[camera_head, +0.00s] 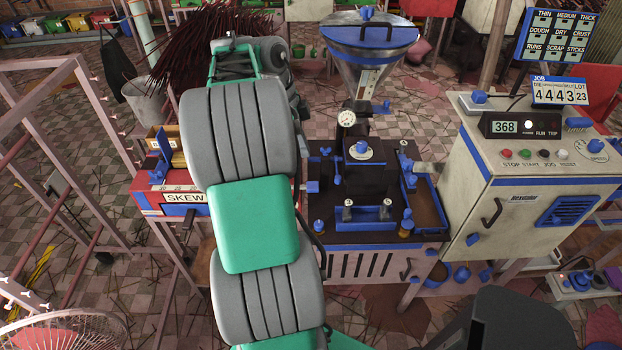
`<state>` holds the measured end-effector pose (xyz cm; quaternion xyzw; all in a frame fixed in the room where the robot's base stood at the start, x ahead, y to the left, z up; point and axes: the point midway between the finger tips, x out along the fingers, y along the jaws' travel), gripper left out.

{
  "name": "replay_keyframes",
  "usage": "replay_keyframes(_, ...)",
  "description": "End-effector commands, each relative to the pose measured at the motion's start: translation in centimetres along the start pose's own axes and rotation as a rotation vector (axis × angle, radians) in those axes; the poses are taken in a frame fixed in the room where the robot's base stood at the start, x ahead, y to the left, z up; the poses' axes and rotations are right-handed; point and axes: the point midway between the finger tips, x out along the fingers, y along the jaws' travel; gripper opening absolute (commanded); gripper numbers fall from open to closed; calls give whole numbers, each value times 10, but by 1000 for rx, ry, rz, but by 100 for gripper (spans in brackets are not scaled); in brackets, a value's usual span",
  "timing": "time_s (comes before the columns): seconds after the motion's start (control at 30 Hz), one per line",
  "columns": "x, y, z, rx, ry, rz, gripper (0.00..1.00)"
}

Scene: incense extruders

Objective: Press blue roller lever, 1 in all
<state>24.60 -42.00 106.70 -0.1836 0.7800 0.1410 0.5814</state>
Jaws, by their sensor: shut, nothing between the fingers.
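The extruder machine (375,237) stands in the middle, with a dark bed and many blue parts. I cannot tell for certain which part is the blue roller lever. A tilted blue bar (164,143) rises at the left, above a red and blue unit (150,204) labelled SKEW. Small blue pieces (312,187) sit at the left edge of the dark bed, next to my arm. My green and grey arm crosses the view and hides part of the machine between SKEW and the bed. My gripper cannot be made out; my arm hides the area beyond it.
A funnel hopper (368,62) stands over the machine. Pink metal frames (75,170) and a fan (65,330) are at the left. A dark stick bundle (205,45) is behind my arm.

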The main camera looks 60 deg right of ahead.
Motion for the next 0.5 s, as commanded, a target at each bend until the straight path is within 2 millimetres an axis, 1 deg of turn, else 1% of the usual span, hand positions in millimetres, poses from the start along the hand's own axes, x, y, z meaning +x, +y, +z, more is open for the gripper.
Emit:
replay_keyframes(0.03, 14, 1, -1, 1, 1, 2, 0)
replay_keyframes(0.3, 71, 1, -1, 0, 0, 4, 0)
replay_keyframes(0.5, 100, 1, 8, -2, 0, 2, 0)
